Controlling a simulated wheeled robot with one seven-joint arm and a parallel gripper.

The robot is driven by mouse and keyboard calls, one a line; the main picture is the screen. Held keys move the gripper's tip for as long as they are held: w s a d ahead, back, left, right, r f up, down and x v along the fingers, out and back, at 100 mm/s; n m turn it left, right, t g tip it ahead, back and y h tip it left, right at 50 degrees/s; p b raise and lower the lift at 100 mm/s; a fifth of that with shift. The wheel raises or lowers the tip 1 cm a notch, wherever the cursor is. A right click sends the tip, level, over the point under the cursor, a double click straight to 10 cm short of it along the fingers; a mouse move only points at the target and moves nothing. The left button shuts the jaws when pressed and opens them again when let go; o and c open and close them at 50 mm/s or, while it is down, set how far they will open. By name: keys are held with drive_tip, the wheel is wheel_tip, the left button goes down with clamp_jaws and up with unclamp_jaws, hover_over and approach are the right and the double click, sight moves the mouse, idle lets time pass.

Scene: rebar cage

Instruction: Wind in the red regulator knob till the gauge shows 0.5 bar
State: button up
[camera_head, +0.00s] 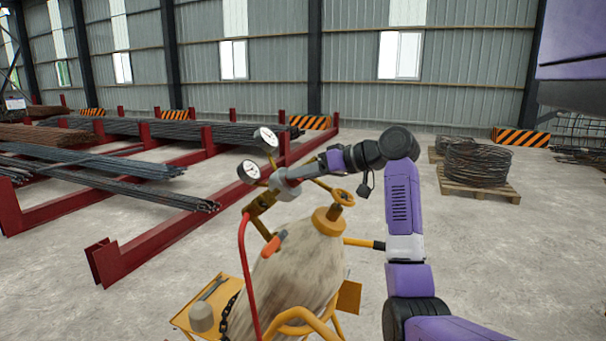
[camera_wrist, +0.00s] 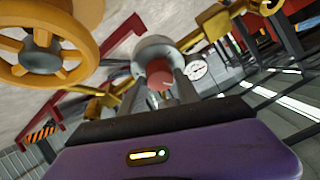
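The red regulator knob (camera_wrist: 159,72) shows in the wrist view, at the front of a round grey regulator body (camera_wrist: 157,48). The fingers of my gripper (camera_wrist: 161,86) stand on either side of the knob. I cannot tell whether they touch it. In the head view my gripper (camera_head: 278,186) reaches from the right to the regulator, and the knob is hidden there. Two white dial gauges, a near gauge (camera_head: 249,171) and a far gauge (camera_head: 267,138), stand by the regulator. One gauge face (camera_wrist: 196,71) shows in the wrist view, too small to read.
A yellow handwheel (camera_head: 342,197) tops the dirty cylinder (camera_head: 290,275), close to my wrist; the wheel also shows in the wrist view (camera_wrist: 42,58). A red hose (camera_head: 245,270) hangs down the cylinder's left side. Rebar racks (camera_head: 150,240) stand left; floor to the right is mostly clear.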

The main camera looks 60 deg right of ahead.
drive_tip(key=o, duration=0.3)
drive_tip(key=shift+s, duration=0.1)
drive_tip(key=b+v, duration=0.1)
drive_tip(key=v, duration=0.6)
drive_tip(key=shift+s+r, duration=0.15)
drive_tip(key=shift+s, duration=0.2)
idle(0.3)
